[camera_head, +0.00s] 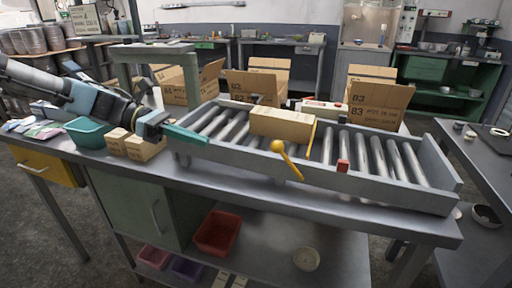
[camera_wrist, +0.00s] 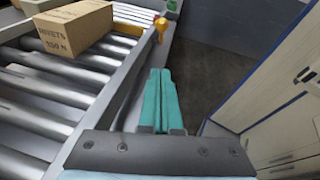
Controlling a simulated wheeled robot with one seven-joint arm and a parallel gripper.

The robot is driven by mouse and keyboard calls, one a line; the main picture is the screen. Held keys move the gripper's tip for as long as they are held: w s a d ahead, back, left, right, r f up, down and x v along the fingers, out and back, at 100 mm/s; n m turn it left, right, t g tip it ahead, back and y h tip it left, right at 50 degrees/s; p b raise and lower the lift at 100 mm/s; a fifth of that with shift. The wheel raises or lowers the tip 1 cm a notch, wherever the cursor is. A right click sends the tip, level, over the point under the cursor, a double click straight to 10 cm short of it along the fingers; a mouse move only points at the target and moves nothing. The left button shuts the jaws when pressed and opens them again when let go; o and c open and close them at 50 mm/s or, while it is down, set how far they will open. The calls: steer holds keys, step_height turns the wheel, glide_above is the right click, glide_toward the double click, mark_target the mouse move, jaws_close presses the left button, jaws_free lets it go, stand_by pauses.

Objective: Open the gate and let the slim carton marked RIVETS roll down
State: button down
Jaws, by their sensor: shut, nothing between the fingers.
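The slim carton marked RIVETS (camera_head: 282,125) lies on the rollers of the inclined conveyor, near its middle. It also shows at the upper left of the wrist view (camera_wrist: 75,27), lettering facing the camera. A thin yellow gate bar (camera_head: 312,139) stands at the carton's right end. A yellow lever with a ball knob (camera_head: 278,147) sticks out from the conveyor's near side, tilted up to the left; its knob also shows in the wrist view (camera_wrist: 161,23). My gripper (camera_head: 205,141), with teal fingers (camera_wrist: 160,76), is shut and empty beside the near rail, left of the lever and apart from it.
The conveyor's near rail (camera_head: 390,186) bears a red block (camera_head: 343,166). Two small cartons (camera_head: 145,149) and a teal bin (camera_head: 88,132) stand left of the conveyor. Open boxes (camera_head: 378,101) stand behind it. The rollers right of the gate look clear.

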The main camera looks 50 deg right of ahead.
steer(key=r+p+x, duration=0.2)
steer(key=p+x, duration=0.2)
steer(key=x, duration=0.8)
steer(key=shift+s+d, duration=0.5)
steer(key=shift+s, duration=0.1)
steer(key=shift+r, duration=0.15)
